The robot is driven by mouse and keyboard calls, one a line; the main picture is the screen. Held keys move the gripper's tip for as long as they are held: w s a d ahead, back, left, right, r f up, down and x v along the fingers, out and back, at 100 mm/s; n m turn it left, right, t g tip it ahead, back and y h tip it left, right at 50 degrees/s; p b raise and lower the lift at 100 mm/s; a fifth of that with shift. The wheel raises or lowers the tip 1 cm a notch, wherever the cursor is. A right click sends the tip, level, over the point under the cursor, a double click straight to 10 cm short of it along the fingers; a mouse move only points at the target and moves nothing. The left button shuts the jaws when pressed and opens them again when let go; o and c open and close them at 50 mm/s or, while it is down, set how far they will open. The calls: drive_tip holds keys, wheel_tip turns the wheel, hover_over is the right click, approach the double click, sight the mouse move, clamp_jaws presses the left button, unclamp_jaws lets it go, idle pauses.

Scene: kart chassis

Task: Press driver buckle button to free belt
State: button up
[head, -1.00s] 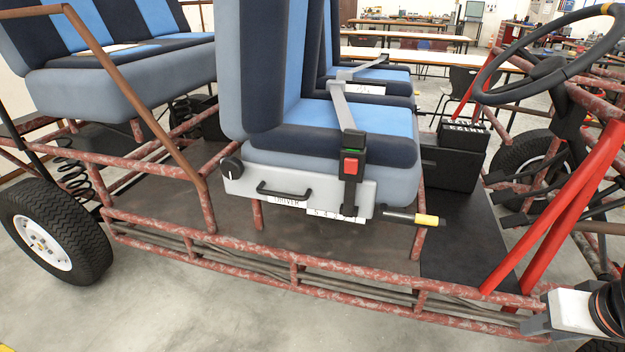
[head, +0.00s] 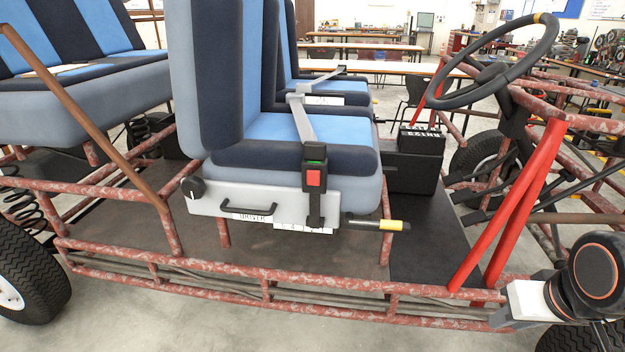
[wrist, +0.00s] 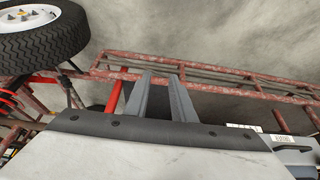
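The driver buckle (head: 315,168) is a black block on the side of the driver seat, with a red button (head: 314,177) on its outer face and a green mark above it. The grey belt (head: 302,118) runs down across the seat into the top of the buckle. My gripper (head: 500,312) is low at the right of the head view, well right of the buckle and below it. In the wrist view, its two grey fingers (wrist: 160,80) stand apart with nothing between them. The buckle cannot be made out in the wrist view.
The red-painted frame rails (head: 220,283) run along the kart's near side. Red bars (head: 510,205) and the steering wheel (head: 490,70) stand at the right. Bare floor lies in front.

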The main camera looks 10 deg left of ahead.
drive_tip(key=shift+w+a+r, duration=0.1)
clamp_jaws()
drive_tip(key=w+a+r+n, duration=1.2)
drive_tip(key=a+r+n, duration=0.2)
drive_tip(key=n, duration=0.5)
drive_tip(key=w+a+r+n, duration=0.1)
drive_tip(key=a+r+n, duration=0.3)
drive_tip(key=a+n, duration=0.4)
drive_tip(key=w+a+r+n, duration=0.1)
drive_tip(key=a+r+n, duration=0.3)
drive_tip(key=a+n, duration=0.5)
drive_tip(key=a, duration=0.7)
drive_tip(key=shift+a+r, duration=0.2)
drive_tip(key=shift+r, duration=0.2)
